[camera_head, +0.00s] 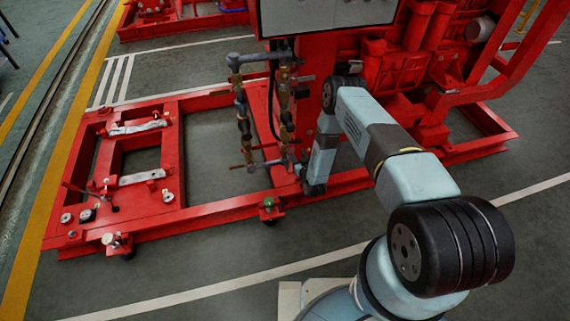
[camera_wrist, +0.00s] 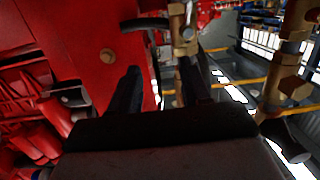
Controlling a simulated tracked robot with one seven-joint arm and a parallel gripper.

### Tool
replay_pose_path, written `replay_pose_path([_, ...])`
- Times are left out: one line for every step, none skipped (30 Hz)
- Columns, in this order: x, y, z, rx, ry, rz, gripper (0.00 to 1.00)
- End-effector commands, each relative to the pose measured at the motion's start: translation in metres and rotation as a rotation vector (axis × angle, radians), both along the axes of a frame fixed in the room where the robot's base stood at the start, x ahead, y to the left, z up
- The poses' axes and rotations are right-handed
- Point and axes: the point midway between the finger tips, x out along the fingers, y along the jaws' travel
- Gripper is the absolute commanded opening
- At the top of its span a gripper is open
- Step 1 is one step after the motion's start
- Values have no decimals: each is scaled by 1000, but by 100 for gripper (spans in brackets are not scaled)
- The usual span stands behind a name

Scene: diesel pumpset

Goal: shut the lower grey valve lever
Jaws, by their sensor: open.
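The valve pipework (camera_head: 243,110) stands upright against the red pumpset, with dark and brass fittings. Thin levers stick out of it low down; a lower lever (camera_head: 243,166) shows at the left pipe, but its grey colour is unclear. The end of my arm is close to the right of the lower pipework, and the head view does not show my fingers clearly. In the wrist view my gripper (camera_wrist: 160,70) is open, its two dark fingers pointing at a brass pipe (camera_wrist: 183,30). A dark bar (camera_wrist: 145,23) lies just beyond the fingertips; I cannot tell whether it is the lever. Nothing shows between the fingers.
A red panel (camera_wrist: 85,50) is close on the left of my fingers. A second brass pipe (camera_wrist: 287,65) stands on the right. The red base frame (camera_head: 200,213) runs under the pipework. The grey floor (camera_head: 230,262) in front is clear.

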Motion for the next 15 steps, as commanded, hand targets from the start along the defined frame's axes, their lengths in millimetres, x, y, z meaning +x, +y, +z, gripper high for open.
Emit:
replay_pose_path([-17,2,-18,9,-12,-3,47])
replay_pose_path([-25,2,-26,14,-23,-5,47])
replay_pose_path([-36,3,-36,21,-36,-8,47])
replay_pose_path([-44,3,-42,27,-47,-11,47])
replay_pose_path([-52,4,-48,32,-57,-14,47])
replay_pose_path([-62,4,-56,38,-70,-19,47])
replay_pose_path([-68,4,-60,42,-78,-20,47])
replay_pose_path([-75,4,-65,46,-85,-24,47])
replay_pose_path([-82,4,-70,50,-96,-26,47])
replay_pose_path([-87,4,-73,51,-102,-28,47])
replay_pose_path([-91,4,-76,54,-107,-30,47])
replay_pose_path([-96,4,-79,56,-114,-33,47])
replay_pose_path([-99,4,-81,58,-117,-34,47])
replay_pose_path([-101,4,-82,58,-119,-35,47])
replay_pose_path([-102,4,-82,60,-124,-36,47])
